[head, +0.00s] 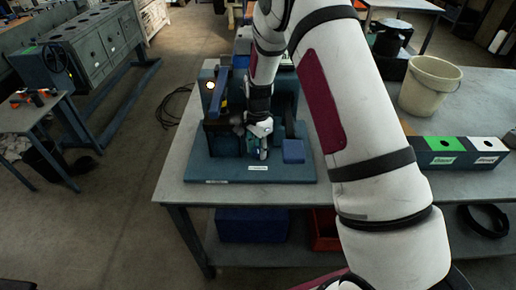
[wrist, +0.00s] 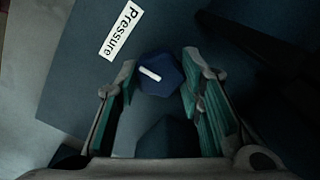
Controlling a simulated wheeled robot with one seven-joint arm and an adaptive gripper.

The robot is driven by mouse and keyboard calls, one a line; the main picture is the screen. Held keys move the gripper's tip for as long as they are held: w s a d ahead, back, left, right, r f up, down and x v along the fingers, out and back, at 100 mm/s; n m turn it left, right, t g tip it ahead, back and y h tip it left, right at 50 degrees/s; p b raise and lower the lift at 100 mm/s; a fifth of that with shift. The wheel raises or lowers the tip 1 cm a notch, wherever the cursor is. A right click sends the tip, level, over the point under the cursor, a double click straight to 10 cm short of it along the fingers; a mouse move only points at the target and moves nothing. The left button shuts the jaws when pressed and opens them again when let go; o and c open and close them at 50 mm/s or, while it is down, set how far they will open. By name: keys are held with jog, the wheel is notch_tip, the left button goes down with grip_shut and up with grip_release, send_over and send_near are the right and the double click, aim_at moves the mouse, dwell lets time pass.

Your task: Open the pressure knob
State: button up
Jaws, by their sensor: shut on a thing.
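The pressure knob (wrist: 160,75) is a dark blue, many-sided knob with a white line on top, seen in the wrist view. The line slants slightly down to the right. A white label reading "Pressure" (wrist: 121,30) lies on the blue plate beside it. My gripper (wrist: 158,88) has its green-padded fingers on either side of the knob and is shut on it. In the head view my gripper (head: 262,150) is low over the blue test stand (head: 235,178), and it hides the knob there.
A blue block (head: 293,151) stands close to the right of my gripper. A lit round lamp (head: 211,85) and a dark housing stand to the left. A cream bucket (head: 429,86) and a box with green and white panels (head: 455,153) are on the right of the table.

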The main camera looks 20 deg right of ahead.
jog(key=n+b, duration=0.1)
jog(key=n, duration=0.3)
jog(key=n+b, duration=0.1)
jog(key=n, duration=0.3)
jog(key=shift+w+n, duration=0.1)
jog(key=shift+n, duration=0.2)
jog(key=n+b, duration=0.1)
jog(key=n, duration=0.3)
jog(key=shift+n, duration=2.3)
jog(key=o, duration=1.1)
jog(key=shift+o, duration=0.2)
jog(key=shift+a, duration=0.1)
jog(key=shift+a, duration=0.1)
